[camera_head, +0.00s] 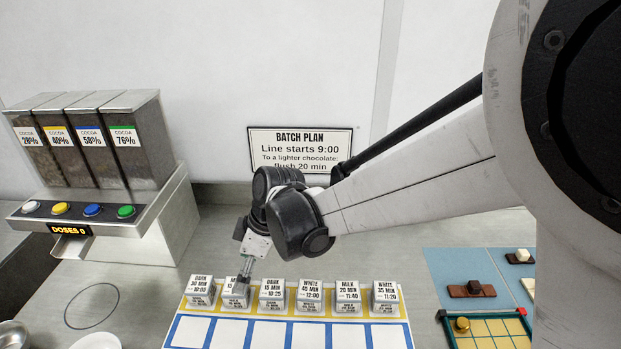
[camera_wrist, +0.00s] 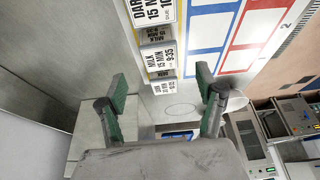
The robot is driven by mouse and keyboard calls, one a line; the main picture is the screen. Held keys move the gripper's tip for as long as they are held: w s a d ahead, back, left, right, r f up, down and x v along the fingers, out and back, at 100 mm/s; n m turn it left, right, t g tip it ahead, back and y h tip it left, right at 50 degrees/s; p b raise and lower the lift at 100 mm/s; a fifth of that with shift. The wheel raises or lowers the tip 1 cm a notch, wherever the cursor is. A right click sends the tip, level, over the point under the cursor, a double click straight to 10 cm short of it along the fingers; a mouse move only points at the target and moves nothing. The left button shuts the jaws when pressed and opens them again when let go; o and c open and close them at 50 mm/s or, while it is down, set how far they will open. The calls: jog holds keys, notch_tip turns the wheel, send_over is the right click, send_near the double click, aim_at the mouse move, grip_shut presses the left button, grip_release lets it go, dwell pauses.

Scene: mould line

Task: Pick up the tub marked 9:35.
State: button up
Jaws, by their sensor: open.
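The tub marked 9:35 (camera_wrist: 158,62) shows in the wrist view with the label "MILK 15 MIN", ahead of my fingertips and roughly midway across the gap between them. In the head view it is the second tub from the left (camera_head: 235,298) in the row, its top label partly covered by my gripper. My gripper (camera_head: 245,272) is above this tub, pointing down. In the wrist view, my gripper (camera_wrist: 161,78) has its two green-padded fingers spread wide with nothing held between them. I cannot tell whether a finger touches the tub.
Close neighbours are the 10:00 tub (camera_head: 201,292) on the left and the 10:25 tub (camera_head: 272,294) on the right. More tubs continue rightward on the yellow-edged board (camera_head: 421,345), with blue-framed empty spaces in front. A cocoa dispenser (camera_head: 110,225) stands left; a gridded tray (camera_head: 483,326) lies right.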

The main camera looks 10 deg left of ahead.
jog(key=shift+p+x, duration=0.45)
jog(key=shift+x, duration=3.6)
jog(key=shift+c, duration=0.2)
jog(key=c, duration=1.3)
jog(key=shift+r, duration=0.1)
